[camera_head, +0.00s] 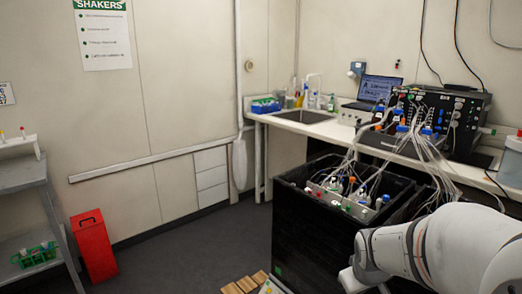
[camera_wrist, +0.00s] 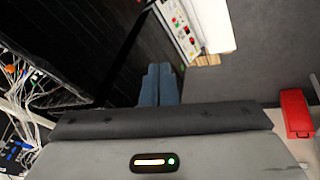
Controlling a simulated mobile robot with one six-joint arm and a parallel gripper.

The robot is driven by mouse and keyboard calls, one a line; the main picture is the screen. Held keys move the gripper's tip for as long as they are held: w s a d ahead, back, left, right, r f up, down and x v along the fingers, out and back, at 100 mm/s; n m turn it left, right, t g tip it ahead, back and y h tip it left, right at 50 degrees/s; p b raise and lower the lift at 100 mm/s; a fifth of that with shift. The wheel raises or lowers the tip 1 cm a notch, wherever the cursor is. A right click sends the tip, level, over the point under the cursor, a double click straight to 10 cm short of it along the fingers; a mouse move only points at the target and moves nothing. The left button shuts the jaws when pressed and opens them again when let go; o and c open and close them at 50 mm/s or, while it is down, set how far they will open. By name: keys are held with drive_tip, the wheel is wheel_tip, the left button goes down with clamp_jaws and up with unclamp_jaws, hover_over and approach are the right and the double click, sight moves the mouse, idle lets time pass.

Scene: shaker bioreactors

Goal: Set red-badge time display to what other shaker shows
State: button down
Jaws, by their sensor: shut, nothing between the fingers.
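A black shaker (camera_head: 310,235) stands right of centre in the head view, with bottles and tubes in its open top and a small green mark on its front. A pale control panel (camera_wrist: 181,30) with red and green buttons shows at the top of the wrist view, beside the shaker's dark wall (camera_wrist: 75,30). A corner of a pale panel (camera_head: 270,288) shows at the bottom of the head view. No time display is readable and I cannot make out a red badge. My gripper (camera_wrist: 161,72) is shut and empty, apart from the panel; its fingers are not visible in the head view.
A bench (camera_head: 400,150) with a sink, laptop (camera_head: 375,90) and black tubed equipment (camera_head: 440,115) runs behind the shaker. Tubes hang into the shaker. A red box (camera_head: 93,245) and grey shelf (camera_head: 25,180) stand at left. Wooden slats (camera_head: 240,286) lie low in front; the middle floor is clear.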

drive_tip(key=s+a+r+m+g+p, duration=0.1)
drive_tip(key=s+a+r+p, duration=0.1)
drive_tip(key=s+a+r, duration=0.2)
drive_tip(key=s+a+r+m+g+y+p, duration=0.1)
drive_tip(key=s+a+r+m+p, duration=0.1)
drive_tip(key=s+r, duration=0.5)
drive_tip(key=shift+s+a+y+p, duration=0.3)
drive_tip(key=shift+s+a+p, duration=0.35)
drive_tip(key=shift+s+a, duration=0.5)
drive_tip(key=shift+d, duration=0.2)
